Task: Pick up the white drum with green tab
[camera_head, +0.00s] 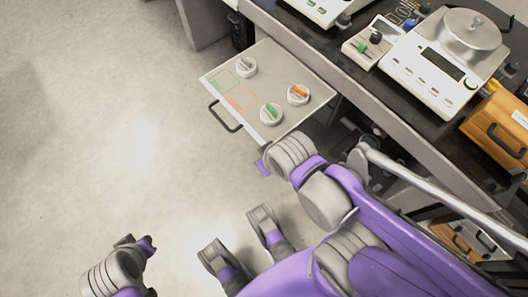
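The white drum with green tab (271,114) stands on a light grey pull-out board (318,97), near the board's front right edge. It is upright and apart from the other drums. My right arm's end (263,167) shows as a small purple part below the board in the picture, a short way from the drum; the wrist hides most of that gripper. My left arm's end (147,243) is at the bottom left, far from the board and mostly hidden. Neither set of fingers shows clearly, and I see nothing held.
A white drum with orange tab (298,94) and one with a pale tab (246,67) share the board. Green and orange outlines mark its left side. A dark handle (225,116) juts from its front. A scale (428,81) and a wooden case (494,133) stand on the dark table.

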